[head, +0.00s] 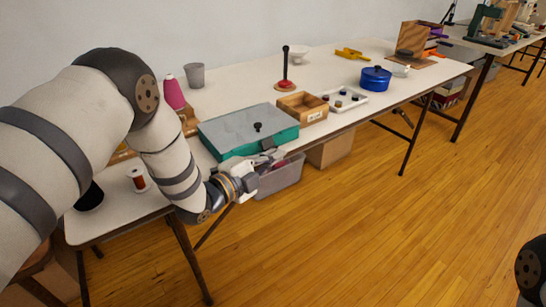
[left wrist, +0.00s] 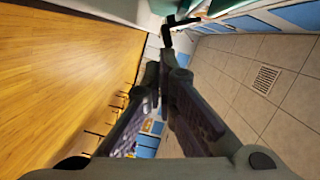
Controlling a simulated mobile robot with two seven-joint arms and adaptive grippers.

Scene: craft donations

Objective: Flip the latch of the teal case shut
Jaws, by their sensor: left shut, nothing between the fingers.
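The teal case (head: 226,146) lies on the near table with its grey lid (head: 238,127) down and a small black knob on top. A dark latch (head: 268,144) sits at the case's front edge and appears to stick outward. My left gripper (head: 272,162) is shut and empty, just in front of the case and slightly below the latch. In the left wrist view its fingertips (left wrist: 165,62) meet close to a dark part that looks like the latch (left wrist: 168,32), with the teal case (left wrist: 218,11) beside it. I cannot tell whether they touch. My right gripper is out of view.
A wooden box (head: 302,108) and a white tray (head: 343,100) stand right of the case. A blue pot (head: 375,79) is farther right. A grey bin (head: 280,177) is below the table edge. A red thread spool (head: 138,180) stands at the left. Open floor lies in front.

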